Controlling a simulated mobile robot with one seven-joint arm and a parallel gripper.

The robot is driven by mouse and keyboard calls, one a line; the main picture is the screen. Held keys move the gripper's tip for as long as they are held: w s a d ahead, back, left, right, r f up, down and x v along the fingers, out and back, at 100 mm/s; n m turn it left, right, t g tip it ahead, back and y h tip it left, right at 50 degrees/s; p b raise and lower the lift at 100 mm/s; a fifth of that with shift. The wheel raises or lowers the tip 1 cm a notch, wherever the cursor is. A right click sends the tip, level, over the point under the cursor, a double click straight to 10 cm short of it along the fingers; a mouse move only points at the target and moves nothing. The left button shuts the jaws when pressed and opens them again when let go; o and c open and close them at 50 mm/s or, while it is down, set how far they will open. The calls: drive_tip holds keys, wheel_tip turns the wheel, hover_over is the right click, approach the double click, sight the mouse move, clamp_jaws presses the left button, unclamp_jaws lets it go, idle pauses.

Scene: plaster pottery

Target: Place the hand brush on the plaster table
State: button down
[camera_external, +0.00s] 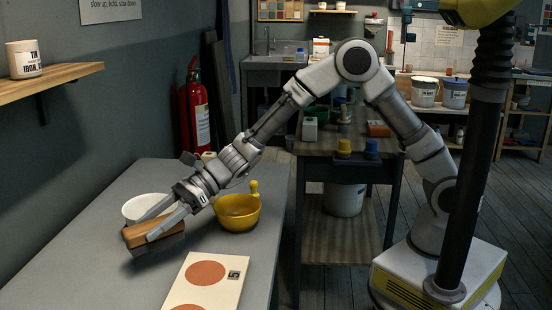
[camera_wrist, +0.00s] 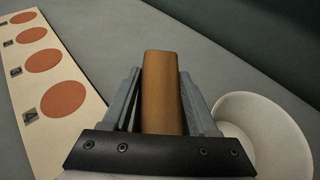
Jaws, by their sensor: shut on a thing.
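My gripper (camera_external: 151,228) is shut on the hand brush (camera_external: 139,232), a brown wooden block with a dark underside. The wrist view shows the brush (camera_wrist: 163,92) between the two grey fingers, its length pointing away from the wrist. The brush is held low over the grey table (camera_external: 92,258); I take this to be the plaster table. A dark shadow lies under it, and I cannot tell whether it touches the surface. The underside is hidden in the wrist view.
A white bowl (camera_external: 137,207) stands close behind the brush; the wrist view shows it at right (camera_wrist: 265,140). A yellow bowl (camera_external: 238,221) with a yellow-handled tool stands right of the gripper. A board with red discs (camera_external: 229,291) lies in front. The table's left front is clear.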

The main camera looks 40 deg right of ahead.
sight(142, 246)
drive_tip(key=a+f, duration=0.1)
drive_tip(key=s+a+f, duration=0.2)
drive_tip(key=a, duration=0.1)
drive_tip(key=shift+s+a+b, duration=0.1)
drive_tip(key=shift+s+b, duration=0.05)
drive_tip(key=shift+b, duration=0.2)
drive_tip(key=shift+f+b, duration=0.55)
drive_tip(key=shift+f, duration=1.35)
drive_tip(key=shift+f+b, duration=0.25)
drive_tip(key=shift+b, duration=0.05)
drive_tip(key=shift+c, duration=0.9)
unclamp_jaws()
drive_tip(key=shift+r, duration=0.1)
drive_tip(key=shift+r, duration=0.1)
drive_tip(key=shift+r+p, duration=0.2)
drive_tip(key=shift+p, duration=0.25)
drive_tip(key=p+v, duration=0.1)
drive_tip(key=v, duration=1.1)
drive_tip(key=shift+f, duration=0.2)
